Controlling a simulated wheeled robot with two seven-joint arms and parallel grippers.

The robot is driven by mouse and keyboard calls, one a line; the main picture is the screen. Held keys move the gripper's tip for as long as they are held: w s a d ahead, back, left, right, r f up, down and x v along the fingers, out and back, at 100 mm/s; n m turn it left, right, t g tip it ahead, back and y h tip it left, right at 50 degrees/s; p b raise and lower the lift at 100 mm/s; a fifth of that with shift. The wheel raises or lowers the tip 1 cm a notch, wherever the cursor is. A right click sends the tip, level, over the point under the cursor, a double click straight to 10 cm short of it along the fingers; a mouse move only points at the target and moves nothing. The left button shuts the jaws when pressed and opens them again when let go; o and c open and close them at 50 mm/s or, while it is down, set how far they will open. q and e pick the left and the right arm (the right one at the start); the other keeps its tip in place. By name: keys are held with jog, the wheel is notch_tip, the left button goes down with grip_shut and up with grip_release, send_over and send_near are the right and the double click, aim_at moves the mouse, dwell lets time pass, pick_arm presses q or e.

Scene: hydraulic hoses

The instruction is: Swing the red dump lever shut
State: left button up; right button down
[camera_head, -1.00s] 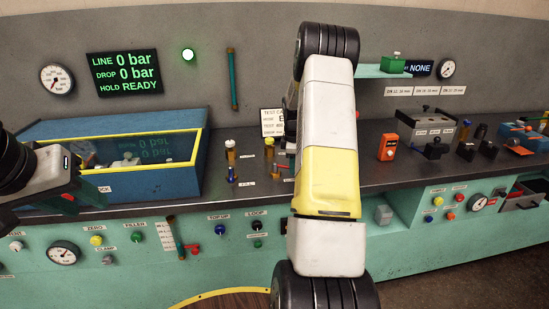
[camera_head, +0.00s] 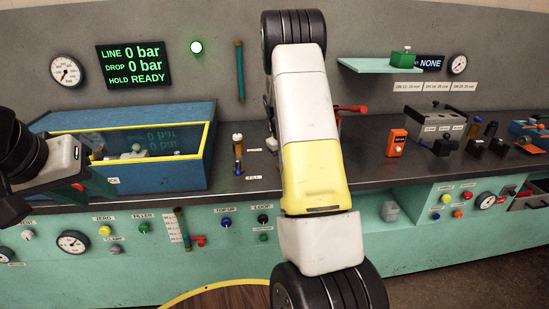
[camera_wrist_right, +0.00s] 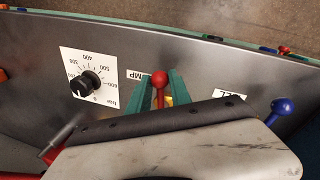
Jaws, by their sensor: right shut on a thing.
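The red dump lever shows in the right wrist view as a red ball knob (camera_wrist_right: 159,77) beside a partly hidden label ending in "MP". My right gripper (camera_wrist_right: 161,93) has its green fingers on both sides of the lever, shut on it just below the knob. In the head view my own right arm hides the lever and this gripper. My left gripper (camera_head: 88,184) is at the left of the head view, in front of the blue glass-fronted box (camera_head: 165,176). Its finger gap is not clear.
A blue-knobbed lever (camera_wrist_right: 282,106) stands right of the dump lever in the wrist view, and a black dial (camera_wrist_right: 88,84) left of it. An orange device (camera_head: 396,142) stands on the bench. A display (camera_head: 134,65) reads line 0 bar, drop 0 bar, hold ready.

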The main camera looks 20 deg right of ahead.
jog(key=shift+w+a+m, duration=0.2)
jog(key=shift+a+m, duration=0.45)
jog(key=shift+m, duration=0.35)
jog(key=shift+a, duration=0.1)
jog(key=c, duration=1.2)
grip_release()
jog(key=shift+g, duration=0.3)
jog(key=shift+a+r, duration=0.25)
jog(key=shift+r, duration=1.05)
jog(key=shift+a+r, duration=0.25)
jog(key=shift+r, duration=1)
jog(key=shift+a+r, duration=0.25)
jog(key=shift+r, duration=1.05)
